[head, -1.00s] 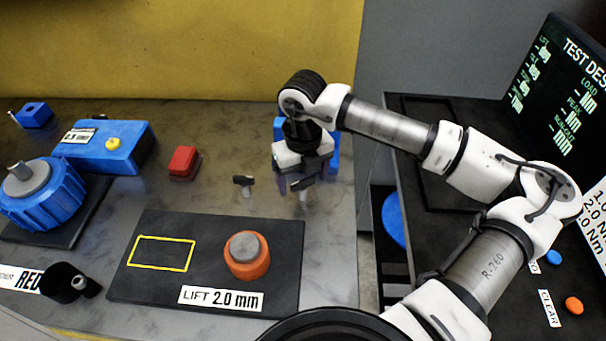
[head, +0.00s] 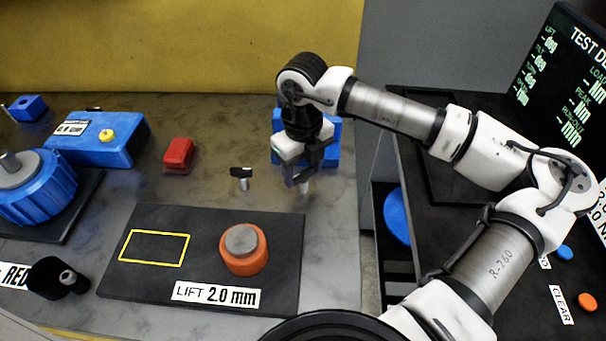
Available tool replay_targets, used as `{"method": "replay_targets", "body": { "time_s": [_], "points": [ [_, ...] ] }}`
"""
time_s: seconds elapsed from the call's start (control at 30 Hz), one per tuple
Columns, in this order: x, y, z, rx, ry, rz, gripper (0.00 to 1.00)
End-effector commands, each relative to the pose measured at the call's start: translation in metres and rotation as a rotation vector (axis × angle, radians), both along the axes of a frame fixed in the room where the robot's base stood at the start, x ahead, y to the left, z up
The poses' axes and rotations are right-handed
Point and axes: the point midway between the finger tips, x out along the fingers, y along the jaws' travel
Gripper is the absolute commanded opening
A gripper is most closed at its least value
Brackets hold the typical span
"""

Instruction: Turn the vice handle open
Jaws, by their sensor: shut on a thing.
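The vice (head: 334,150) is a blue block at the right end of the grey bench, against the back, largely hidden behind my gripper. My gripper (head: 302,180) points down at the front of the vice and is shut on its handle, most of which the fingers hide. A short silver piece shows just below the fingertips; I cannot tell whether it is part of the handle.
A black-topped silver peg (head: 241,176) stands left of my gripper. A red block (head: 179,155) and a blue box (head: 98,140) lie further left. A black plate (head: 200,279) carries an orange cylinder (head: 245,251) in front. The bench ends just right of the vice.

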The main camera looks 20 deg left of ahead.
Motion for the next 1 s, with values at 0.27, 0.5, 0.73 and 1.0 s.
{"method": "replay_targets", "body": {
  "time_s": [0.27,0.5,0.73,1.0],
  "points": [
    [0.0008,0.0004,-0.0063,0.001,-0.004,0.254,0.32],
    [0.0007,0.0004,-0.0049,0.002,-0.003,0.482,0.32],
    [0.0005,0.0005,-0.0037,0.002,-0.003,0.701,0.32],
    [0.0003,0.0006,-0.0024,0.002,-0.003,0.957,0.32]
  ]
}}
